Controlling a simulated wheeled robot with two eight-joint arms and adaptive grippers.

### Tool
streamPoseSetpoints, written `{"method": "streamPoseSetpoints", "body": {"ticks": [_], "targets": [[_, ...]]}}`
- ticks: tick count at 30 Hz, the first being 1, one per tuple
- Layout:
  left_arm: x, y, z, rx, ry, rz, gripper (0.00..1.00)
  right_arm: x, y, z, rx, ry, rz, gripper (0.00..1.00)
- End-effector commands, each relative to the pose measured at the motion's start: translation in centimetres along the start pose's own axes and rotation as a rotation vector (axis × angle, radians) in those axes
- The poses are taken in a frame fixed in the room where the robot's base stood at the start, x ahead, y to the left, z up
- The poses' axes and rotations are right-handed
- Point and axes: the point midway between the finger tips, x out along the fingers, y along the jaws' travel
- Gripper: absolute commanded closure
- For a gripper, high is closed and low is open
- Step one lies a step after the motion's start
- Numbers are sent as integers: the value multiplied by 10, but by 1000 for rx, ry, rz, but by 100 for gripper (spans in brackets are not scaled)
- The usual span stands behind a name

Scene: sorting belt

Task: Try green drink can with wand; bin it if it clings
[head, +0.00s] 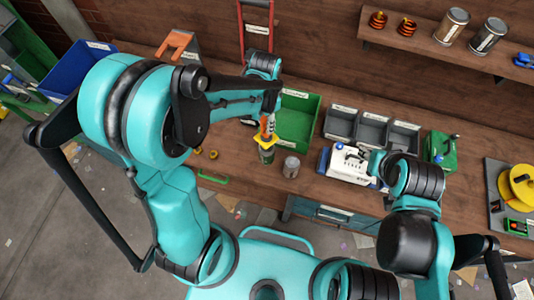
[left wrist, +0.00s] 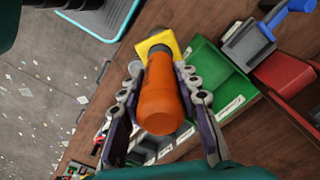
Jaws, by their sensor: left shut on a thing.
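The wand has an orange handle (left wrist: 160,103) and a yellow head (head: 265,140). My left gripper (head: 267,122) is shut on the handle, with its fingers on both sides of it in the left wrist view (left wrist: 158,76). The green drink can (head: 267,156) shows just below the yellow head in the head view. I cannot tell whether they touch or whether the can stands on the bench. The can is hidden in the left wrist view. My right gripper (head: 371,163) is by a white box-like device (head: 349,166); its fingers are unclear.
A green bin (head: 311,105) stands just behind the wand, also in the left wrist view (left wrist: 205,60). A silver can (head: 291,166) stands right of the green can. Grey bins (head: 373,131) and a green case (head: 440,149) lie further right. A shelf (head: 417,47) runs behind.

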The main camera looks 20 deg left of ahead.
Motion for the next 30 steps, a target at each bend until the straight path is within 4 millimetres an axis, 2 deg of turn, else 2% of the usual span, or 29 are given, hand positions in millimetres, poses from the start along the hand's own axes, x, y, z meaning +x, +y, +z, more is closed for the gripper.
{"method": "streamPoseSetpoints", "body": {"ticks": [3, 30], "targets": [[-14, 0, 0, 0, 0, 0, 100, -9, 0, -6, 0, 0, 0, 60], [-89, 0, 0, 0, 0, 0, 100, -52, 0, -37, 0, 0, 0, 60]]}}
